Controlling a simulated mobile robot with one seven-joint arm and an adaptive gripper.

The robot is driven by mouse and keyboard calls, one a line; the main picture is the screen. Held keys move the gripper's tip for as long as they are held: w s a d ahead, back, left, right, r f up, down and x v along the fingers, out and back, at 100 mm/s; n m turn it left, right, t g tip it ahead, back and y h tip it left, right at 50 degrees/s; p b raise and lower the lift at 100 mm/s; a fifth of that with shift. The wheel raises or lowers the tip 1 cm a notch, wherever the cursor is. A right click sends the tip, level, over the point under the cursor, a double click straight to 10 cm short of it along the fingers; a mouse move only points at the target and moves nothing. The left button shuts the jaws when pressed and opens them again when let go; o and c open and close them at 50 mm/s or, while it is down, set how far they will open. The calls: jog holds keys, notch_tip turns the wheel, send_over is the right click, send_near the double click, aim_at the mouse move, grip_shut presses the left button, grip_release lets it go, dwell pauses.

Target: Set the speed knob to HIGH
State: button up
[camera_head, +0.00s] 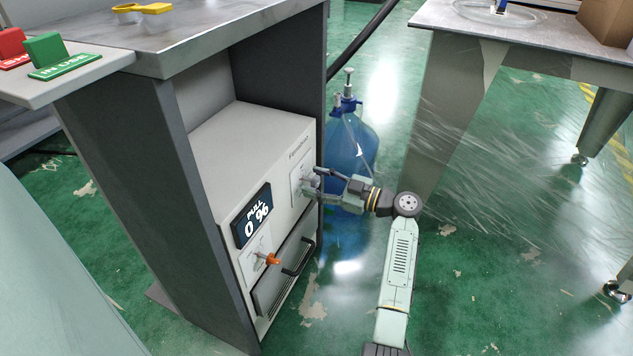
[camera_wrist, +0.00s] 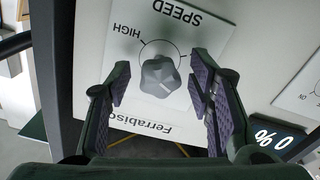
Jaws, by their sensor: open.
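The speed knob (camera_wrist: 160,76) is a grey lobed knob on a white plate (camera_wrist: 205,24) marked SPEED, with HIGH beside a tick; the lettering appears upside down in the wrist view. I cannot tell where the knob points. My gripper (camera_wrist: 161,84) is open, with one finger on each side of the knob and gaps visible between them. In the head view my gripper (camera_head: 318,181) reaches the machine's front (camera_head: 283,222) from the right and mostly hides the knob.
An orange-handled control (camera_head: 271,259) and a dark drawer handle (camera_head: 299,257) project from the machine front. The machine stands under a grey bench (camera_head: 205,44). A blue bottle with a pump (camera_head: 350,150) stands behind my gripper. Another table (camera_head: 520,40) is at right.

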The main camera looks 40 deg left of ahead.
jog(key=shift+a, duration=0.15)
jog(key=shift+c, duration=0.2)
grip_shut()
dwell(0.4)
